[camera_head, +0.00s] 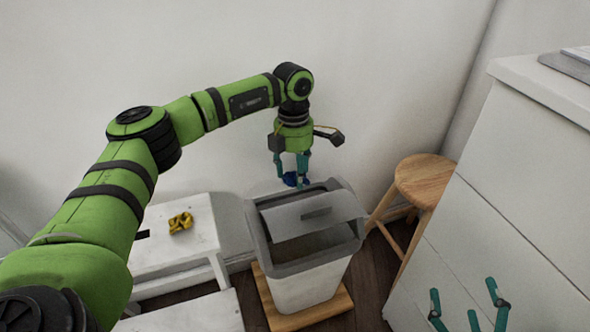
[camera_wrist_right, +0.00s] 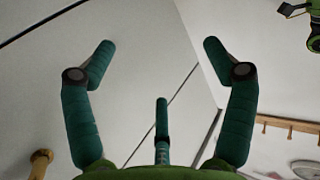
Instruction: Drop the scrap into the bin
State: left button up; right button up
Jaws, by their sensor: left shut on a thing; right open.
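The bin (camera_head: 306,289) is white with a grey rim and stands upright on a wooden base. A tilted grey flap lies across its opening, with dark gaps in front of and behind it. My right gripper (camera_head: 467,305) is at the lower right, in front of the white cabinet. In the right wrist view its fingers (camera_wrist_right: 158,60) are spread and empty.
A white step stool (camera_head: 170,250) left of the bin holds a crumpled yellow thing (camera_head: 181,222). A round wooden stool (camera_head: 426,180) stands right of the bin. A white cabinet (camera_head: 520,180) fills the right side. A white wall is close behind the bin.

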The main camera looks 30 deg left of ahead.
aim_at(294, 172)
pick_arm(q)
jog(key=shift+f, duration=0.25)
pick_arm(e)
jog(key=shift+w+a+r+t+y, duration=0.1)
jog(key=shift+a+r+t+y, duration=0.15)
jog(key=shift+r, duration=0.35)
jog(key=shift+a+r+t+y, duration=0.15)
jog(key=shift+r+t+y, duration=0.15)
jog(key=shift+r, duration=0.3)
pick_arm(q)
jog(key=o, duration=0.7)
jog(key=shift+r, duration=0.15)
jog(key=r, duration=1.1)
jog(key=shift+w+a+r, duration=0.3)
jog(key=shift+r, duration=0.1)
